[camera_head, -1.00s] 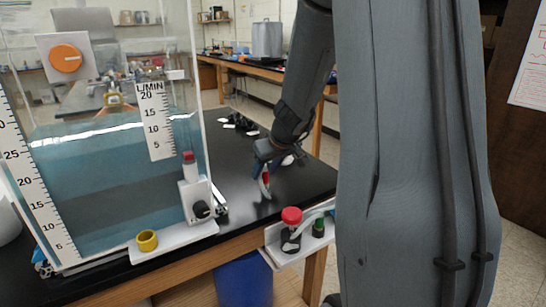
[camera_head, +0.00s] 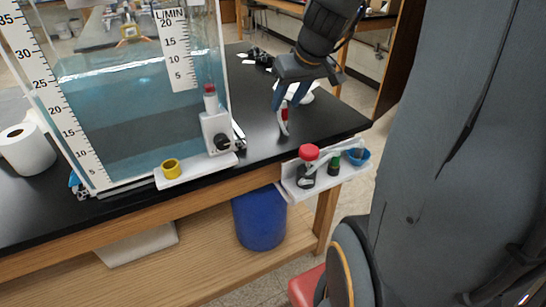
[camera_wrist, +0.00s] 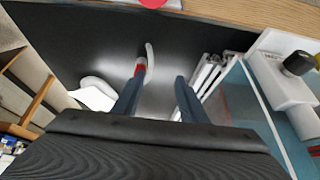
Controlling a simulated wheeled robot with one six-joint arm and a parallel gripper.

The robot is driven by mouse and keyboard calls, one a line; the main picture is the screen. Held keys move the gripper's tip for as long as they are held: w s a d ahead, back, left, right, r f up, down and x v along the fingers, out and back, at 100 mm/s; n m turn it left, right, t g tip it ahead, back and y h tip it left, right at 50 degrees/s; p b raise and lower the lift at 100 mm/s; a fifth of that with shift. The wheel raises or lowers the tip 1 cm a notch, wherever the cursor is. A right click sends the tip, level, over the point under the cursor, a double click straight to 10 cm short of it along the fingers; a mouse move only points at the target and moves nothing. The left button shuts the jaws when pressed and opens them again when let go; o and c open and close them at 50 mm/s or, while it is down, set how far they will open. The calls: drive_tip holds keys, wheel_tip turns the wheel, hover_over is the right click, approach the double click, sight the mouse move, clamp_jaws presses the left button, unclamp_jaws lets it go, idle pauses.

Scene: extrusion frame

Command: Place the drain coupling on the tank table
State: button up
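A small red and white piece (camera_head: 284,122), which looks like the drain coupling, is at the black tank table top (camera_head: 330,115), right of the tank. It looks upright and slightly tilted, its lower end apparently on the table. In the wrist view the piece (camera_wrist: 147,62) shows just beyond the left fingertip. My gripper (camera_head: 286,105) is above it with its two blue fingers apart. In the wrist view my gripper (camera_wrist: 160,75) has a clear gap between the fingers and nothing clamped there. Whether the left finger touches the piece cannot be told.
The water tank (camera_head: 140,110) with a white valve block (camera_head: 216,132) stands left of my gripper. A yellow ring (camera_head: 171,168) sits on its ledge. A white side shelf (camera_head: 325,178) holds a red-capped fitting (camera_head: 308,153) and a blue cup (camera_head: 358,155). A blue bin (camera_head: 259,220) stands below.

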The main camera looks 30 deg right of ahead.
drive_tip(key=s+a+f+g, duration=0.5)
drive_tip(key=s+a+f, duration=0.5)
drive_tip(key=s+a, duration=0.3)
drive_tip(key=shift+s+f+h, duration=0.3)
drive_tip(key=shift+s+f, duration=0.05)
drive_tip(key=shift+s, duration=0.55)
